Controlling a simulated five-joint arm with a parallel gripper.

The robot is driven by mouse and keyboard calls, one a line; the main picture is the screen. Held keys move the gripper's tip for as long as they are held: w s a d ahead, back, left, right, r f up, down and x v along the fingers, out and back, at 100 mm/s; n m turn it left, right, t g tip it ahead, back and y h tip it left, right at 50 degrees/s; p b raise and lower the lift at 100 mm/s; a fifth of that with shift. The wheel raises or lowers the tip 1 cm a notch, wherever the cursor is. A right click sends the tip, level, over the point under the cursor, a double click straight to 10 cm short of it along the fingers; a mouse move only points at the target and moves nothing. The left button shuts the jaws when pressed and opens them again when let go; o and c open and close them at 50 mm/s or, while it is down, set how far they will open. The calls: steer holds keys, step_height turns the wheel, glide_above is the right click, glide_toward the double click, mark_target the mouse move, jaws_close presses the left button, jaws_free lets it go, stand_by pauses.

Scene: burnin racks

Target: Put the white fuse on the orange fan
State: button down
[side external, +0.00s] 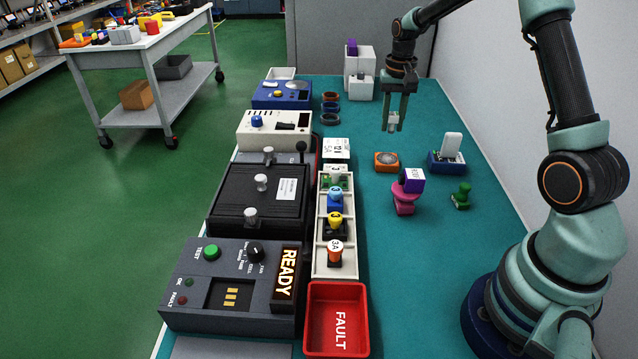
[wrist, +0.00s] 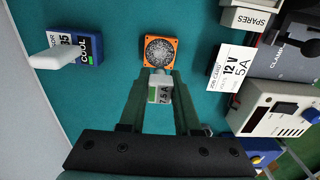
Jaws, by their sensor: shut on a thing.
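The orange fan (side external: 386,161) lies flat on the teal bench in the side view. It also shows in the wrist view (wrist: 158,52), with a round dark grille in an orange square frame. My gripper (side external: 392,124) is above the bench, just behind the fan in the side view. In the wrist view my gripper (wrist: 160,88) is shut on the white fuse (wrist: 159,92), which carries a 7.5 A label and a green patch. The fuse's top end appears close to the fan's near edge there. The height gap between them cannot be told.
A blue block with a white upright piece (side external: 449,156) stands right of the fan. A magenta stand with a purple-and-white cube (side external: 411,181) and a green knob (side external: 461,196) are in front. A white fuse tray (side external: 321,250) and a red FAULT bin (side external: 336,318) lie left.

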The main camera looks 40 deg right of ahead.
mark_target(387, 158)
steer(key=shift+f, duration=3.85)
steer(key=shift+f, duration=0.1)
steer(key=c, duration=0.6)
jaws_free()
